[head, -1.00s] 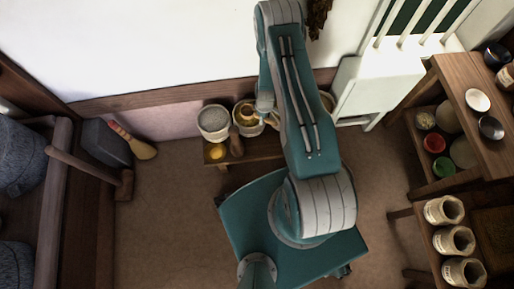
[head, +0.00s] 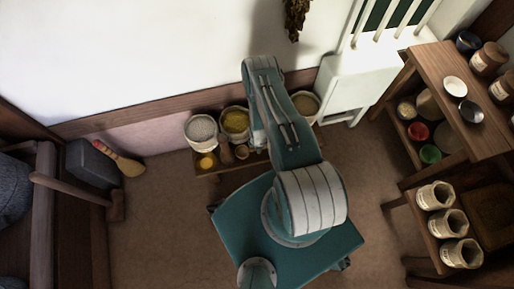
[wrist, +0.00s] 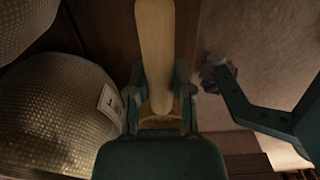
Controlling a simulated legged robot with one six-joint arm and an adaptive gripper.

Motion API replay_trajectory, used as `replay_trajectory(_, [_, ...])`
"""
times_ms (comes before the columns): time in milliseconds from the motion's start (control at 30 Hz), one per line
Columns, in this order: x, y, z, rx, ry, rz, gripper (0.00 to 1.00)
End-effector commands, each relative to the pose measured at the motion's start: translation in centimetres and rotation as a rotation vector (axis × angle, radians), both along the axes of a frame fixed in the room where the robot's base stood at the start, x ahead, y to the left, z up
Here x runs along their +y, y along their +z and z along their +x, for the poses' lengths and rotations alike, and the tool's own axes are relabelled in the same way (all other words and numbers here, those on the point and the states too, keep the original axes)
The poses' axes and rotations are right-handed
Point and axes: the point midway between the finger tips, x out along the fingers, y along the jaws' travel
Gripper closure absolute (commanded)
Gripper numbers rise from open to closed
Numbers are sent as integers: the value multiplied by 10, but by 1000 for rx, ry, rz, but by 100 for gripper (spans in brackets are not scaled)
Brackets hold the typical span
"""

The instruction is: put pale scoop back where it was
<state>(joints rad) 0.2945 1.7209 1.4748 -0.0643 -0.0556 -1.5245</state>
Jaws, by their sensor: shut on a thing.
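In the wrist view my gripper (wrist: 160,103) is shut on the pale scoop (wrist: 154,45). A long, flat, pale wooden part of the scoop points away from me, up the picture between the fingers. Its other end is hidden by my gripper. In the head view my arm hides most of the gripper, and I cannot clearly make out the scoop there. The low bench (head: 207,173) by the wall bears a tub of grey-white stuff (head: 201,129), a tub of yellow stuff (head: 235,121) and, right of my arm, a third tub (head: 306,104).
Woven, rounded containers (wrist: 55,110), one with a white label, fill the wrist view's left. A small yellow item (head: 207,161) and a brown object (head: 226,153) are at the bench's front. Shelves with bowls (head: 455,86) and jars stand right.

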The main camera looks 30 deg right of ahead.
Motion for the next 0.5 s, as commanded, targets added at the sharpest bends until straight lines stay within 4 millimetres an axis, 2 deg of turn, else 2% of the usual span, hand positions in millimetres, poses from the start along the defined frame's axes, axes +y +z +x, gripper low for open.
replay_trajectory(100, [0, -19, -2, 2, -1, 2, 100])
replay_trajectory(233, [-1, -34, -2, 1, 0, 1, 100])
replay_trajectory(500, [-1, -38, 0, 1, -2, 0, 100])
